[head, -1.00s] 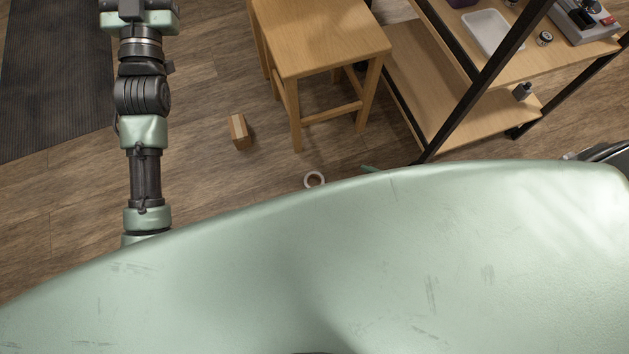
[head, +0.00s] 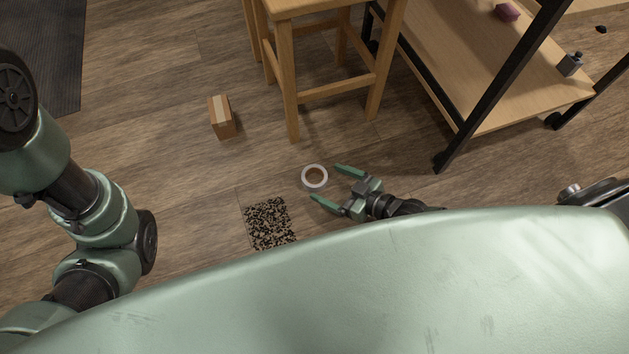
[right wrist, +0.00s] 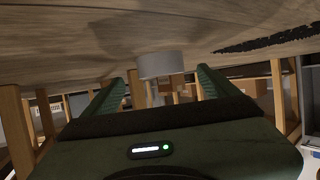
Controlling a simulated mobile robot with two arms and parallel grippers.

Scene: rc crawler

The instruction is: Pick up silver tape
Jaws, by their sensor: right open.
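The silver tape (head: 304,179) is a ring-shaped roll lying flat on the wooden floor, in front of the stool, in the head view. My right gripper (head: 325,183) is open and reaches in from the right, its green fingertips around the near right side of the roll. In the right wrist view the tape (right wrist: 160,65) shows as a grey band ahead, between the two fingers (right wrist: 165,85); no contact is visible. My left arm is at the left of the head view, but its gripper is out of sight.
A wooden stool (head: 289,75) stands behind the tape and a cardboard box (head: 222,118) lies behind it to the left. A speckled mat (head: 269,223) is at front left. A black-framed shelf (head: 487,100) stands at right. Floor left of the tape is clear.

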